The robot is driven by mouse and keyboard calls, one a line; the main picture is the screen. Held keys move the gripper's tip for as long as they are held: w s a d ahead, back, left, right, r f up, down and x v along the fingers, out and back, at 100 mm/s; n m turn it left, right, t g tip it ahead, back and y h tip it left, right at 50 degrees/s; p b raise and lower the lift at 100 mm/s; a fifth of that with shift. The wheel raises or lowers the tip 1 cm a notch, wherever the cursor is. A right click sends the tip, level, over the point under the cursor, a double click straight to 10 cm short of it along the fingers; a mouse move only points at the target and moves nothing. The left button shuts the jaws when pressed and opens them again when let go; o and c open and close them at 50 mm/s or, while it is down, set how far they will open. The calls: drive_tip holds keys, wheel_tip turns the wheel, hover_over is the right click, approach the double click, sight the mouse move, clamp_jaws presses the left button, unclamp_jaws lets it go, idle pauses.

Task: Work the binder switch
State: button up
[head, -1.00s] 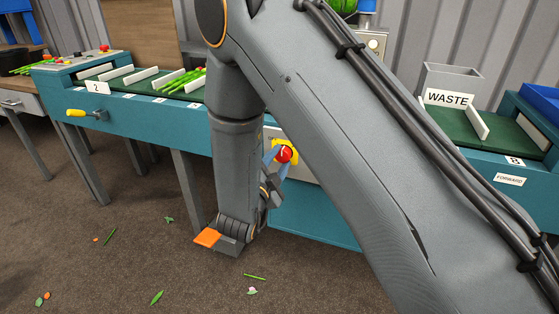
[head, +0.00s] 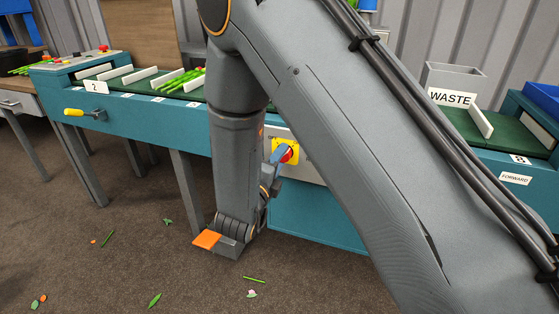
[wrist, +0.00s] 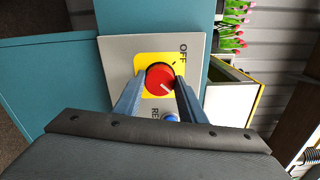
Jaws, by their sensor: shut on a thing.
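The binder switch is a round red knob (wrist: 159,77) on a yellow plate (wrist: 145,59), set in a pale grey panel (wrist: 115,60). In the wrist view, OFF is printed at the plate's upper right. A short pale mark on the knob points to the lower right, away from OFF. My gripper (wrist: 160,82) is shut on the knob, one finger on each side. In the head view the red knob (head: 287,154) is partly hidden by a blue finger of my gripper (head: 282,153). A blue button (wrist: 171,117) and a partly covered label lie below the knob.
The panel sits on the front of a teal conveyor bench (head: 145,116). A yellow-handled lever (head: 85,113) sticks out at left. A grey WASTE bin (head: 452,80) stands at right. Cut stems and leaves litter the floor. My arm hides much of the bench.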

idle(0.3)
drive_tip(key=o, duration=1)
drive_tip(key=shift+o, duration=0.2)
drive_tip(key=v, duration=0.7)
drive_tip(key=shift+s+p, duration=0.3)
drive_tip(key=shift+s, duration=0.1)
drive_tip(key=shift+a, duration=0.1)
